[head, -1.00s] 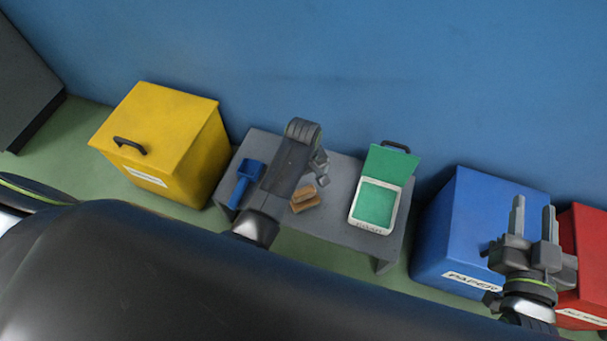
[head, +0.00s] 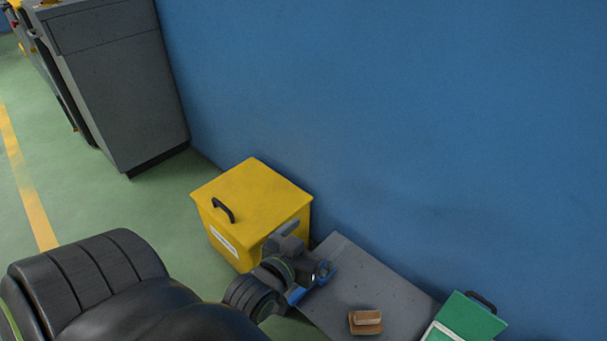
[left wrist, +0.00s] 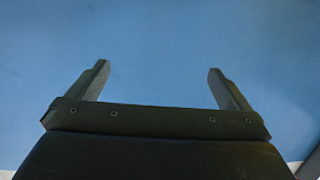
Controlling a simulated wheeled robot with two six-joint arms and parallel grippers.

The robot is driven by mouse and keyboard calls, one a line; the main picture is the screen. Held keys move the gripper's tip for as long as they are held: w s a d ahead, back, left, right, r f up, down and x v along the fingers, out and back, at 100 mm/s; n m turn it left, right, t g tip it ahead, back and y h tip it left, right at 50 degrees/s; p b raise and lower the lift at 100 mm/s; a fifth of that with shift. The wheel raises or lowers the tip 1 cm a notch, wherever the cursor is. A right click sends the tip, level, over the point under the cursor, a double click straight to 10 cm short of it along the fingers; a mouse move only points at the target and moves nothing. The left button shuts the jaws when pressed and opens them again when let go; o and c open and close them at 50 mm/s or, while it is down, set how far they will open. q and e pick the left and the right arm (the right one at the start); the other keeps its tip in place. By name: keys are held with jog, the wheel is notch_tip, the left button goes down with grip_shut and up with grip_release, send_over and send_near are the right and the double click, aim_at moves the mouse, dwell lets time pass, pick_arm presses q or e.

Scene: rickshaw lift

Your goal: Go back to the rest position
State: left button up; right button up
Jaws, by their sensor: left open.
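My left gripper (head: 308,252) is in the head view, between the yellow bin and the left end of the grey table. It partly covers a blue tool lying there. In the left wrist view its two fingers (left wrist: 157,70) are spread apart with nothing between them, and only blue wall shows beyond. My right gripper is out of both views.
A yellow bin (head: 252,205) with a black handle stands by the blue wall. The grey table (head: 365,275) holds brown blocks (head: 365,322) and a green-lidded box (head: 470,318), cut by the frame. A grey cabinet (head: 115,80) stands at upper left. Green floor (head: 110,195) is open at left.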

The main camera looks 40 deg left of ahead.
pick_arm(q)
jog(key=s+r+m+t, duration=0.1)
jog(key=s+r+t, duration=0.1)
jog(key=r, duration=0.4)
jog(key=shift+s+a+m, duration=0.15)
jog(key=shift+s+m, duration=0.15)
jog(key=shift+s, duration=0.25)
jog(key=shift+r, duration=0.1)
